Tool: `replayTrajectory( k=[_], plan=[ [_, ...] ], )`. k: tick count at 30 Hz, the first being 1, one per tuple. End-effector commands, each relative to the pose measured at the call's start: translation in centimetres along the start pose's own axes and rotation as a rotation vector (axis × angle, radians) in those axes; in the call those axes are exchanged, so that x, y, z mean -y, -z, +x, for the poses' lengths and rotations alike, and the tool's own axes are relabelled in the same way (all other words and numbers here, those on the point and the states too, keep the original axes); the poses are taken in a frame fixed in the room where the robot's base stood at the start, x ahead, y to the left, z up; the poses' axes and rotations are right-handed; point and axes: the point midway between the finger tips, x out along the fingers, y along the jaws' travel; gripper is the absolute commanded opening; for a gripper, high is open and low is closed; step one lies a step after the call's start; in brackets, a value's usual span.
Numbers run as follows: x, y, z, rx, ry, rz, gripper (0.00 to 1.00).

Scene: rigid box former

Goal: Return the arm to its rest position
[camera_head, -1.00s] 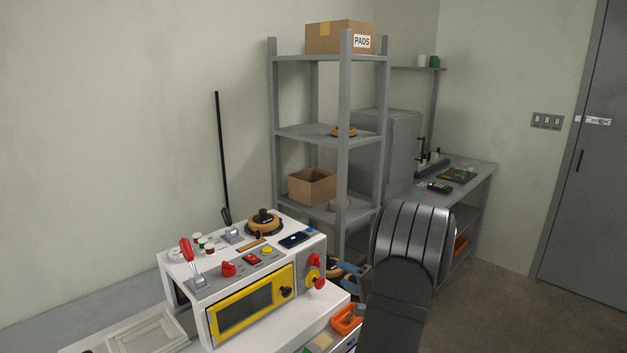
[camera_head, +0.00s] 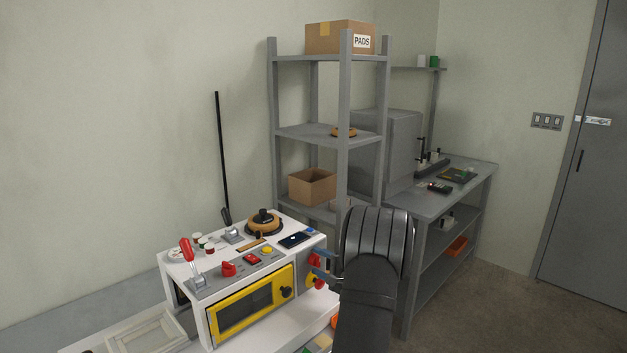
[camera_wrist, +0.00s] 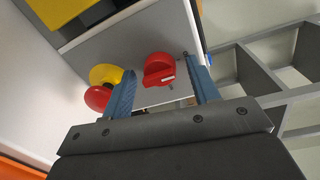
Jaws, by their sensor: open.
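My gripper (camera_wrist: 163,95) is open and empty in the wrist view, its two blue fingers apart. A red knob (camera_wrist: 158,69) on the machine's side panel shows between the fingers; I cannot tell whether they touch it. In the head view my gripper (camera_head: 322,268) is partly hidden behind my dark arm, beside the right side of the white box former (camera_head: 262,267) with its yellow-framed door. A red and yellow knob (camera_wrist: 103,88) shows beside the left finger in the wrist view.
A grey shelf rack (camera_head: 345,130) stands behind the machine. A grey workbench (camera_head: 425,205) stands at the right. A red-handled lever (camera_head: 187,250) rises from the machine's top left. The floor (camera_head: 480,310) at the right is clear.

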Motion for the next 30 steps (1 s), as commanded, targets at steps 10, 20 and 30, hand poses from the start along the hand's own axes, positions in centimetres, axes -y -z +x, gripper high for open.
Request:
replayTrajectory(
  k=[10,20,30],
  plan=[
    [-0.04,0.11,-0.02,0.019,0.003,0.280,0.55],
    [-0.08,0.14,-0.03,0.038,0.007,0.553,0.55],
    [-0.09,0.18,-0.03,0.058,0.012,0.837,0.55]
  ],
)
